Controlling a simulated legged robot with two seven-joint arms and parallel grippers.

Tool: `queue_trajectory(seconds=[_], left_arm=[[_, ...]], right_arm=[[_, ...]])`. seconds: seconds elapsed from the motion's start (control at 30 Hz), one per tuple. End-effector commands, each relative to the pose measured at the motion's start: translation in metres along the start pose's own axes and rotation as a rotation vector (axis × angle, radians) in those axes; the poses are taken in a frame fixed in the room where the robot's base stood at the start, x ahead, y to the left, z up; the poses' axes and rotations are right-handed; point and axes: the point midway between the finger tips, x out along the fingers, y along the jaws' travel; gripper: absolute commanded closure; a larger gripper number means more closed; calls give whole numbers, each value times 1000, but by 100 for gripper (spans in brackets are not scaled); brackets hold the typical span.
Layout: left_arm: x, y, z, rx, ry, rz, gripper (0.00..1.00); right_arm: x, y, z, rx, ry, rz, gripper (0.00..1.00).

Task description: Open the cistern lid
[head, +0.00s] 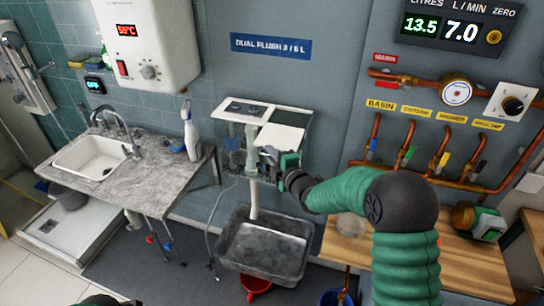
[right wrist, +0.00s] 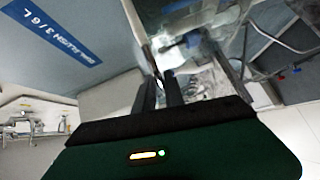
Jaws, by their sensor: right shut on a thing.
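The cistern (head: 232,137) hangs on the blue-grey wall at the centre of the head view, with clear sides and fittings inside. Its pale lid (head: 280,138) shows at the right part of its top. My right gripper (head: 266,156) is at the front of the cistern, at the lid's near edge, and is shut on the lid. In the right wrist view the fingers (right wrist: 160,92) are close together beside the pale lid panel (right wrist: 112,92), with the cistern's inside blurred beyond. The exact contact is hard to see.
A grey basin (head: 262,250) stands below the cistern. A sink counter (head: 150,180) with a spray bottle (head: 191,135) is to the left. Copper pipes (head: 440,180) with valves and a wooden bench (head: 450,265) are to the right.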

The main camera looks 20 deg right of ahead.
Motion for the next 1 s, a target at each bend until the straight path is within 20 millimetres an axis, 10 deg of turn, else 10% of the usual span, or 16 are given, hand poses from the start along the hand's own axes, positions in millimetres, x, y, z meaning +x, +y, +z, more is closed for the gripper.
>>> queue_trajectory(seconds=[0.27, 0.3, 0.4, 1.0], left_arm=[[-1, 0, 0, 1, 1, 0, 64], [-1, 0, 0, 1, 1, 0, 64], [-1, 0, 0, 1, 1, 0, 64], [5, 0, 1, 1, 1, 0, 64]], right_arm=[[0, -8, -11, 4, 18, -20, 100], [0, -9, -10, 4, 16, -20, 81], [0, -7, -9, 2, 13, -18, 71], [-19, -3, -7, 0, 11, -5, 71]])
